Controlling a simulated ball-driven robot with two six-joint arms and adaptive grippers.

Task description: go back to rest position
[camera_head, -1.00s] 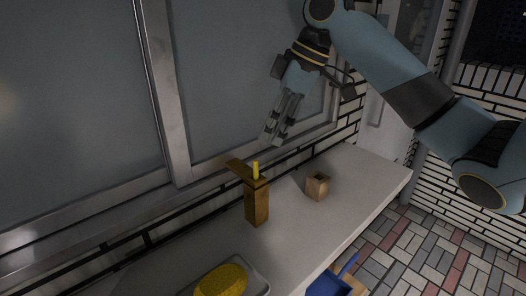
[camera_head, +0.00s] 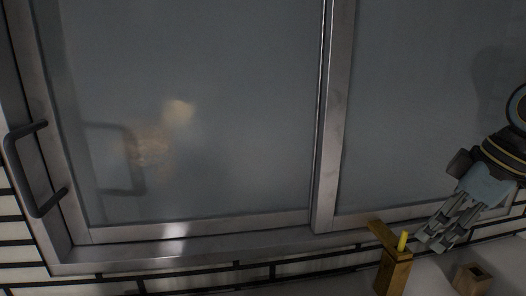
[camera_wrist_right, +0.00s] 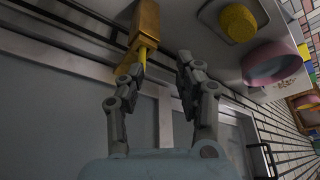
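My right gripper (camera_head: 434,238) is at the lower right of the head view, its fingers pointing down and left. In the right wrist view (camera_wrist_right: 160,68) its two fingers stand apart with a gap between them, and I see nothing held. The gold-brown tap (camera_head: 393,270) with a yellow upright piece is just below and left of the fingertips in the head view. The tap also shows in the wrist view (camera_wrist_right: 146,22), beyond the fingertips; I cannot tell whether they touch it. My left gripper is in neither view.
A framed glass panel (camera_head: 200,110) with a dark handle (camera_head: 22,165) fills most of the head view. A small wooden holder (camera_head: 470,280) stands on the counter at the lower right. The wrist view shows a yellow sponge (camera_wrist_right: 238,23) and a pink round thing (camera_wrist_right: 272,62).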

